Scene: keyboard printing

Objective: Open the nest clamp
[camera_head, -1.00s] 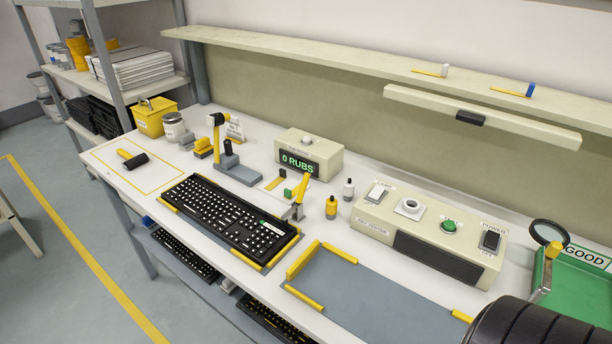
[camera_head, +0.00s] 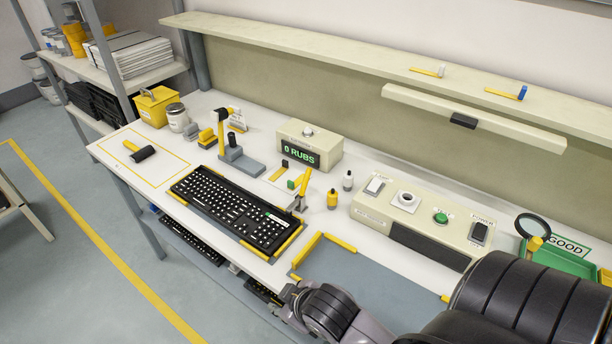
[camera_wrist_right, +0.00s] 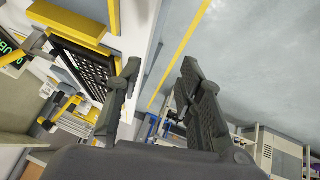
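The nest clamp (camera_head: 304,187), with a raised yellow handle and a grey metal base, stands at the right end of the keyboard nest. A black keyboard (camera_head: 230,208) lies in the nest between yellow edge pieces. The keyboard also shows in the right wrist view (camera_wrist_right: 82,68), with what looks like the clamp's yellow handle (camera_wrist_right: 36,42) at far left. My right gripper (camera_wrist_right: 160,78) has its two fingers apart with nothing between them. In the head view my right wrist is at the bottom, in front of the bench edge, apart from the clamp. My left gripper is not in view.
A grey mat (camera_head: 370,275) with yellow edge strips lies right of the nest. Two small bottles (camera_head: 332,199) and a beige control box (camera_head: 425,220) stand behind it. A counter reading "0 RUBS" (camera_head: 299,157) stands behind the clamp. A magnifier (camera_head: 532,226) is at right.

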